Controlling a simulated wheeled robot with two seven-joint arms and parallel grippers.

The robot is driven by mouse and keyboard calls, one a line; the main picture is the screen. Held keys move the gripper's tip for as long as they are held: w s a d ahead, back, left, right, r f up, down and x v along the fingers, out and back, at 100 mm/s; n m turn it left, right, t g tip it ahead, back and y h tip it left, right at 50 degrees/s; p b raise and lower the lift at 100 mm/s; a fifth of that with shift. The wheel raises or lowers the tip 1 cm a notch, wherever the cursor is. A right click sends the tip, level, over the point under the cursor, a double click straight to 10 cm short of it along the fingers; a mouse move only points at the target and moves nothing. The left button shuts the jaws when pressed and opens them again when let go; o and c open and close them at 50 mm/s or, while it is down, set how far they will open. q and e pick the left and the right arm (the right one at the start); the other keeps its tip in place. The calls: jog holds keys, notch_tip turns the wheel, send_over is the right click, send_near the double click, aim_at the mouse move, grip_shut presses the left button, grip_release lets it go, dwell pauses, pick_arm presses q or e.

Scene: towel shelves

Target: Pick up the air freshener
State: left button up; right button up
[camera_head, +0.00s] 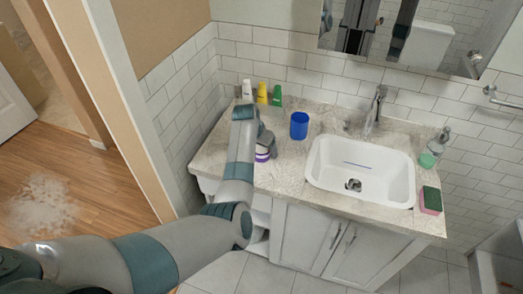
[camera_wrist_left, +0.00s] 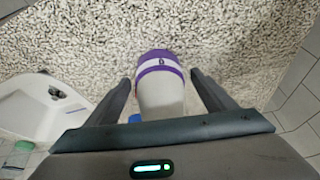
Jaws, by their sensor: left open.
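The air freshener, a white body with purple bands (camera_head: 262,155), stands on the counter left of the sink, partly hidden behind my left arm. It also shows in the left wrist view (camera_wrist_left: 160,66), in the middle of the picture. My left gripper (camera_head: 264,141) is at the air freshener. In the left wrist view my left gripper (camera_wrist_left: 161,78) is open, with one finger on each side of the air freshener and a visible gap on both sides. My right gripper is in neither view.
A blue cup (camera_head: 299,125) stands close by on the counter (camera_head: 290,163). Several small bottles, including a yellow one (camera_head: 262,93), line the back wall. The sink (camera_head: 335,180), faucet (camera_head: 374,112), soap bottle (camera_head: 434,150) and sponge (camera_head: 431,200) are further right.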

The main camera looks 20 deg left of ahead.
pick_arm(q)
jog(key=shift+w+f, duration=0.15)
jog(key=shift+f, duration=0.35)
jog(key=shift+c, duration=0.7)
jog(key=shift+r, duration=0.1)
jog(key=c, duration=1.3)
jog(key=shift+r, duration=0.15)
